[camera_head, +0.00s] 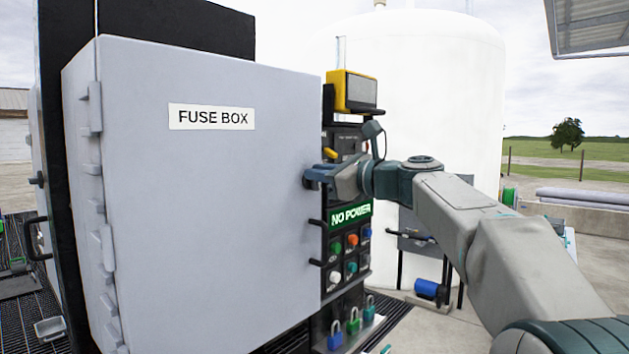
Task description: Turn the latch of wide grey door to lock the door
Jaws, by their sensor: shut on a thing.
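The wide grey door (215,210) is the front of a box labelled FUSE BOX and looks closed, with hinges along its left side. My gripper (318,176) is at the door's right edge, a little above mid-height, with my arm reaching in from the lower right. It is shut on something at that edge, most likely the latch. The latch itself is hidden behind my gripper, so its angle cannot be told.
A control panel (350,245) with a NO POWER sign and several coloured buttons stands just right of the door. A yellow device (352,92) sits above it. Padlocks (353,322) hang below. A white tank (440,90) stands behind.

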